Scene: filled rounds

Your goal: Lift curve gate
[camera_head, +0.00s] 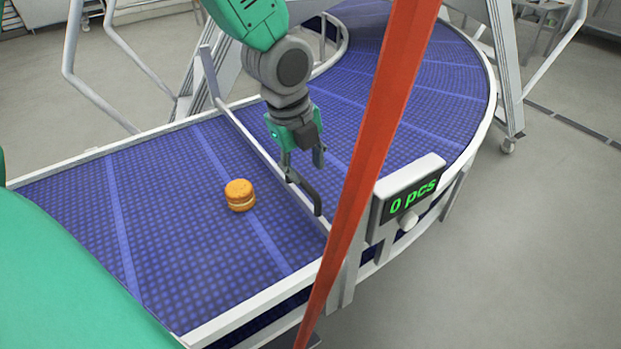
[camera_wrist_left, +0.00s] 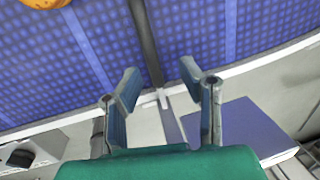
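The curve gate (camera_head: 254,141) is a thin pale bar lying low across the blue conveyor, with a dark bent handle (camera_head: 306,190) near its front end. My left gripper (camera_head: 303,156) is above the handle's upper end, with its fingers apart and nothing held between them. In the left wrist view, the open fingertips (camera_wrist_left: 160,80) stand on either side of a dark bar (camera_wrist_left: 146,40), which runs over the belt toward the conveyor's edge. I cannot tell whether a finger touches it. My right gripper is not in view.
An orange-brown filled round (camera_head: 240,195) sits on the belt left of the gate; its edge shows in the left wrist view (camera_wrist_left: 45,2). A counter display (camera_head: 411,200) reads "0 pcs" at the conveyor's front edge. A red diagonal bar (camera_head: 375,130) crosses the view right of my gripper.

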